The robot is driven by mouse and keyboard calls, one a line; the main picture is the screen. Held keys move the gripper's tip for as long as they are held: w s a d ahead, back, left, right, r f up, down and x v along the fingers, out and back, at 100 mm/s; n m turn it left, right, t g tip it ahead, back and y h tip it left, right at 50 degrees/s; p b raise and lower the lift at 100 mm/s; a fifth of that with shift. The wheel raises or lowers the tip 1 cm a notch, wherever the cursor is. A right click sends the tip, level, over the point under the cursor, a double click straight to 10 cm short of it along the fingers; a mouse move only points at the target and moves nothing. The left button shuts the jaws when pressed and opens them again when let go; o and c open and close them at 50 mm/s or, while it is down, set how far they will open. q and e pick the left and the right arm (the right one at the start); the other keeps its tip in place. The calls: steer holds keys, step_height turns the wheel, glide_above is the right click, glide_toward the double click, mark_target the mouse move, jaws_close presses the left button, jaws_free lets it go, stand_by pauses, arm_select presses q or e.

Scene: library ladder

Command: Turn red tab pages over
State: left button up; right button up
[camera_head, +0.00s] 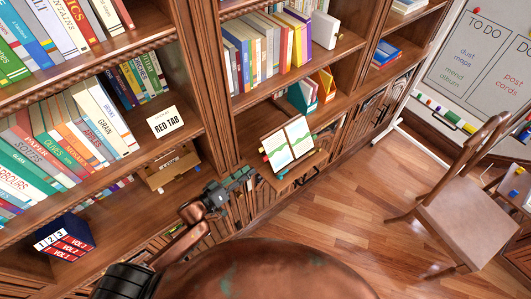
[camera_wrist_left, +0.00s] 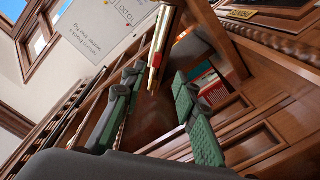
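A card (camera_head: 167,122) reading "RED TAB" stands on the shelf to the left. My left gripper (camera_head: 247,178) is just left of and below the book, apart from it. In the left wrist view its two green fingers (camera_wrist_left: 157,82) are spread and empty; the book (camera_wrist_left: 161,40) shows edge-on beyond them, with a red tab (camera_wrist_left: 155,72). My right gripper is not in view.
Bookcases line the back. A cardboard box (camera_head: 170,168) sits under the card, and a dark box of volumes (camera_head: 65,240) stands at lower left. A chair (camera_head: 465,215) and a whiteboard (camera_head: 480,70) are at right. The wooden floor between is clear.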

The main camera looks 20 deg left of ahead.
mark_target(263, 160)
arm_select(q)
steer(key=x, duration=0.5)
steer(key=shift+d+r, duration=0.2)
steer(key=shift+r, duration=0.05)
steer(key=shift+x, duration=1)
steer(key=shift+w+d+f, duration=0.15)
steer(key=shift+w+f, duration=0.1)
steer(key=c, duration=0.7)
jaws_close()
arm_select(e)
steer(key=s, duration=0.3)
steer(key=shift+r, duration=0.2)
arm_select(q)
steer(key=shift+p, duration=0.3)
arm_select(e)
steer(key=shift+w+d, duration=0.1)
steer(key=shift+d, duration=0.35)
